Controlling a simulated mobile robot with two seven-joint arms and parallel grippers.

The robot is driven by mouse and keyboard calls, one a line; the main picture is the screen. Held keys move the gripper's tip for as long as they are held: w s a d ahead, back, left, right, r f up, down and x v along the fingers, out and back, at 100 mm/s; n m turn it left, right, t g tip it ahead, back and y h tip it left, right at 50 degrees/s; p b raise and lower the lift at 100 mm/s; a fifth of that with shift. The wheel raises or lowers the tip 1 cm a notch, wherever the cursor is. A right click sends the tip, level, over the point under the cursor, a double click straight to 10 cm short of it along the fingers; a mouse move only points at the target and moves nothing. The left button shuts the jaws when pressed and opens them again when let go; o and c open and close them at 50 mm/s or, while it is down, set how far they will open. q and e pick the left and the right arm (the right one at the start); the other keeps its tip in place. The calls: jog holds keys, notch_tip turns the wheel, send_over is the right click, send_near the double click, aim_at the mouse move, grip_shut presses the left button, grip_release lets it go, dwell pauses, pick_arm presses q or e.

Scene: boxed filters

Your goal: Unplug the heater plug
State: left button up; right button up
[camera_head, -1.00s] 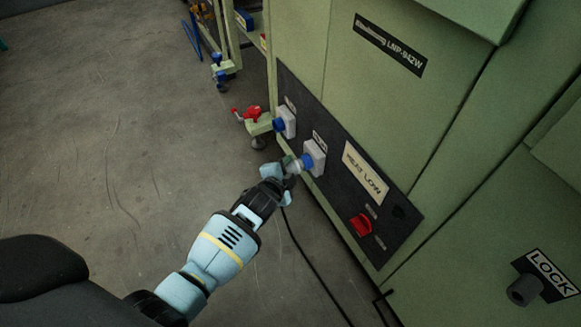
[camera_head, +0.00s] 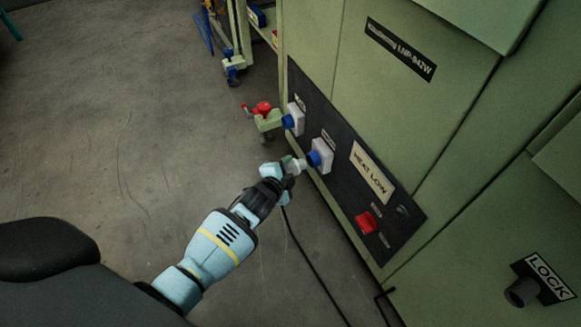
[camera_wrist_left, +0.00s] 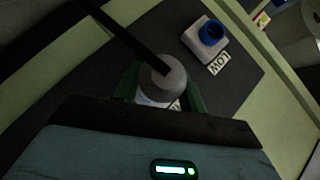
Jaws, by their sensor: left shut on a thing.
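The heater plug (camera_head: 298,165) is a pale grey round plug with a black cable (camera_head: 308,258) hanging to the floor. My left gripper (camera_head: 290,168) is shut on it, in front of the nearer white socket (camera_head: 322,156) with its blue ring. The plug's front end is at the blue ring; I cannot tell whether it is still seated. In the left wrist view the plug's rounded grey back (camera_wrist_left: 165,80) sits between green fingers and mostly hides that socket. My right gripper is not in view.
The green machine fills the right; the floor at left is clear.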

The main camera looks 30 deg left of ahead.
pick_arm(q)
jog(key=shift+s+a+p, duration=0.45)
jog(key=shift+s+a, duration=0.05)
jog(key=shift+s, duration=0.1)
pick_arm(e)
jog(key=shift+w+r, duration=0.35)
pick_arm(q)
jog(key=shift+s+a, duration=0.1)
jog(key=shift+s, duration=0.05)
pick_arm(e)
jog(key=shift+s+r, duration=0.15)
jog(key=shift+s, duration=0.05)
